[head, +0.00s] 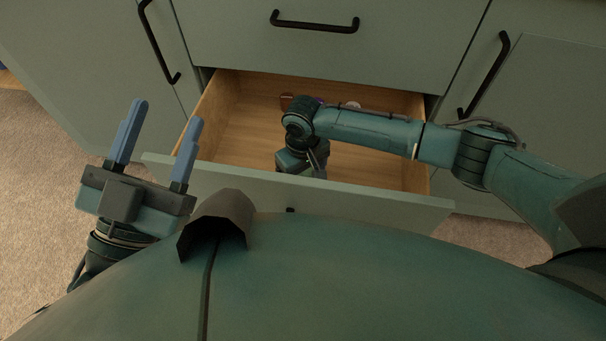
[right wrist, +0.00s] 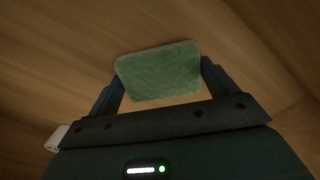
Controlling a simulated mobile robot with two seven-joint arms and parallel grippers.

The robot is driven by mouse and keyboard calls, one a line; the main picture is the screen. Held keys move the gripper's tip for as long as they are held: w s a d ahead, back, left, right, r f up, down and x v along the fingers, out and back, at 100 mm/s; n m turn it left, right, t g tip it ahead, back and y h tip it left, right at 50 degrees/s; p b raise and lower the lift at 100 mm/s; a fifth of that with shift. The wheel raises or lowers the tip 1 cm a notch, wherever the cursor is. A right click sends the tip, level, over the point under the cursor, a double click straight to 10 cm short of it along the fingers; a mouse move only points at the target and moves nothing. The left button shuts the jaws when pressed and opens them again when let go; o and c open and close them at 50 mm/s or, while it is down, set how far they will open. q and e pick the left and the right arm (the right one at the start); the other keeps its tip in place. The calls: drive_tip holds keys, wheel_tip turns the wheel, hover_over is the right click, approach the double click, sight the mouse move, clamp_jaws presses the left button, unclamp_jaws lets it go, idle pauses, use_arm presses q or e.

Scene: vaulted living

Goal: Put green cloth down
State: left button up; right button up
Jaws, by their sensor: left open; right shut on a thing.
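The green cloth (right wrist: 160,72) is a small flat pad with rounded corners in the right wrist view. My right gripper (right wrist: 162,82) is shut on it, with one finger at each side edge. Wood lies behind the cloth; I cannot tell whether the cloth touches it. In the head view my right gripper (head: 316,170) reaches down inside the open drawer (head: 237,115), and its fingers and the cloth are hidden there. My left gripper (head: 165,125) is open and empty, left of the drawer's front.
The drawer's front panel (head: 360,203) stands between my body and the drawer's inside. A small reddish-brown thing (head: 286,101) and a small pale thing (head: 353,105) lie near the drawer's back. A white thing (right wrist: 57,138) shows in the right wrist view. Bare wood shows left of my arm.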

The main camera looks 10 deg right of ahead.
drive_tip(key=shift+f, duration=0.1)
drive_tip(key=o, duration=0.7)
use_arm(q)
drive_tip(key=shift+f, duration=0.1)
use_arm(e)
drive_tip(key=shift+r+p, duration=0.35)
drive_tip(key=shift+r, duration=0.3)
wheel_tip(320, 180, up, 5)
drive_tip(key=p, duration=0.3)
drive_tip(key=shift+r, duration=0.15)
use_arm(q)
drive_tip(key=shift+s+a+f+n+g+y+p, duration=0.1)
drive_tip(key=shift+s+f+n+g+y+p, duration=0.2)
drive_tip(key=shift+f+n+g+y+p, duration=0.35)
drive_tip(key=shift+s+f+n+g+y+p, duration=0.25)
drive_tip(key=shift+f+g+y+p, duration=0.15)
drive_tip(key=shift+f+y, duration=0.45)
use_arm(e)
drive_tip(key=shift+r, duration=2.85)
